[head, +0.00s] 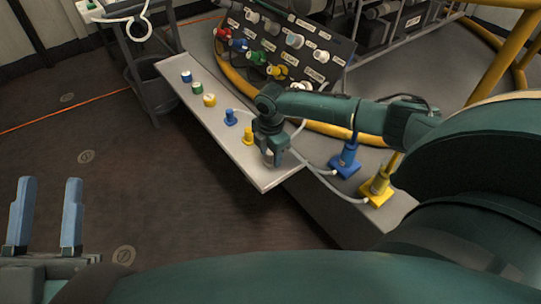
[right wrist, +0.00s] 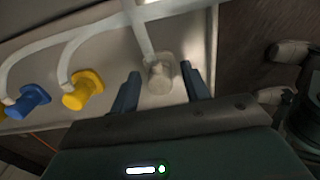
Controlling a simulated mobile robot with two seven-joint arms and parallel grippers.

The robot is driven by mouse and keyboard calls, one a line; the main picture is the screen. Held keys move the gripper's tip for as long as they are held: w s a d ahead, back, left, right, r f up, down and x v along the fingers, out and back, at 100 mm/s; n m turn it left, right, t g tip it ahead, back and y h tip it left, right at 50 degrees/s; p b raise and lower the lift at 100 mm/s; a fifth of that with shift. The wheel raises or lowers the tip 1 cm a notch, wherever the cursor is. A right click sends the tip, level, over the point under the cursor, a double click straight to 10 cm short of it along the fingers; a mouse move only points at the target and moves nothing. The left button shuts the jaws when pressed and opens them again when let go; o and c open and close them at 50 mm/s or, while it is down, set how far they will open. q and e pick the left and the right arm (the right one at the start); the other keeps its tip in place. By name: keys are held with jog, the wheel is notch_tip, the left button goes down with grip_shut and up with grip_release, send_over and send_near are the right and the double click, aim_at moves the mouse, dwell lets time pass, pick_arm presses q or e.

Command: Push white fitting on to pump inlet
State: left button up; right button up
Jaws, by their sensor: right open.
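The white fitting (right wrist: 160,80) stands on the pale shelf with a white hose running from it. In the right wrist view it sits between the two blue fingers of my right gripper (right wrist: 160,74), with gaps on both sides. In the head view my right gripper (head: 272,155) is over the near end of the shelf and mostly hides the fitting. My left gripper (head: 45,212) is open and empty at the lower left, over the floor. A dark panel (head: 270,48) carries several labelled ports, some whitish; I cannot read which is the pump inlet.
Blue (head: 231,117) and yellow (head: 248,136) hosed fittings stand on the shelf (head: 200,118) close to my right gripper. Several coloured caps lie farther along. The floor at left is clear.

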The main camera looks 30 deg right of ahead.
jog(key=shift+c, duration=0.6)
grip_shut()
pick_arm(q)
jog(key=shift+f, duration=0.1)
pick_arm(e)
jog(key=shift+r+p, duration=1.55)
jog(key=shift+p, duration=0.15)
pick_arm(q)
jog(key=shift+s+a+f+n+g+y+p, duration=0.1)
jog(key=shift+s+f+n+g+y+p, duration=0.2)
jog(key=shift+f+y+p, duration=0.45)
jog(key=shift+s+a+f+n+g+y+p, duration=0.15)
jog(key=shift+f+n+g+y+p, duration=0.3)
jog(key=shift+f, duration=0.55)
jog(key=shift+s+f+n+g+y+p, duration=0.15)
jog(key=shift+s+f+g+y+p, duration=0.2)
jog(key=shift+f+y, duration=0.45)
pick_arm(e)
jog(key=shift+r, duration=1.45)
pick_arm(q)
jog(key=shift+w+f, duration=0.15)
